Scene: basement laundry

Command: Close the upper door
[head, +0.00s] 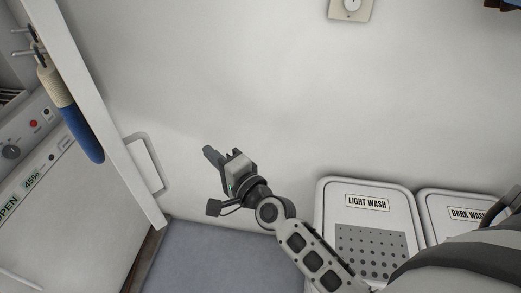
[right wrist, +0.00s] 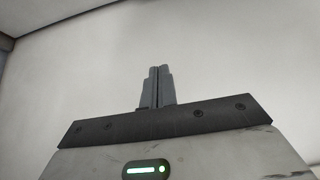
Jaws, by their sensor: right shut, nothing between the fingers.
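A white door-like panel (head: 95,110) stands at the left of the head view, seen nearly edge-on, with a pale handle (head: 147,163) near its lower end on the right side. I take it for the upper door, standing open; its hinge is not clear. My right gripper (head: 211,156) is in mid-view, to the right of the handle and apart from it. Its fingers are together and empty, as the right wrist view (right wrist: 157,86) also shows, facing a plain pale surface. My left gripper is out of view.
A white appliance front with a knob (head: 11,151) and a small display is at the left. A blue and beige hanging item (head: 72,115) is beside the panel. A light wash bin (head: 367,188) and a dark wash bin (head: 462,202) stand at lower right. Grey floor (head: 205,262) lies below.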

